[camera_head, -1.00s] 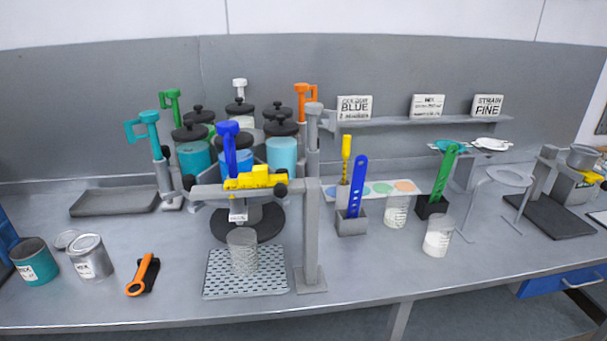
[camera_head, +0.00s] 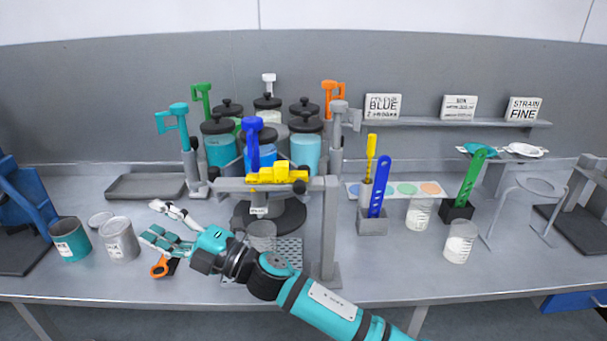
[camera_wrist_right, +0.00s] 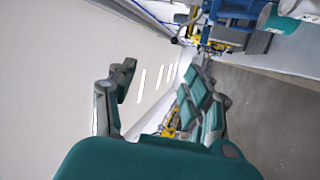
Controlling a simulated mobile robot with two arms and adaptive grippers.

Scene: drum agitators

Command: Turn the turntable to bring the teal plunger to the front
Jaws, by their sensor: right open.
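The turntable carries several lidded canisters and coloured plungers around a dark round base (camera_head: 290,217). The teal plunger (camera_head: 178,122) stands at its left side, with a teal canister (camera_head: 219,150) beside it. The blue plunger (camera_head: 253,140) is at the front, behind a yellow piece (camera_head: 276,173) on the grey frame. My left gripper is not in view.
An orange-handled tool (camera_head: 160,268) lies just below my right gripper. Two cans (camera_head: 119,240) stand to its left. A grey tray (camera_head: 146,186) lies behind. My arm partly hides a clear beaker (camera_head: 262,235) and perforated mat (camera_head: 288,250). Grey upright (camera_head: 329,240) stands at right.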

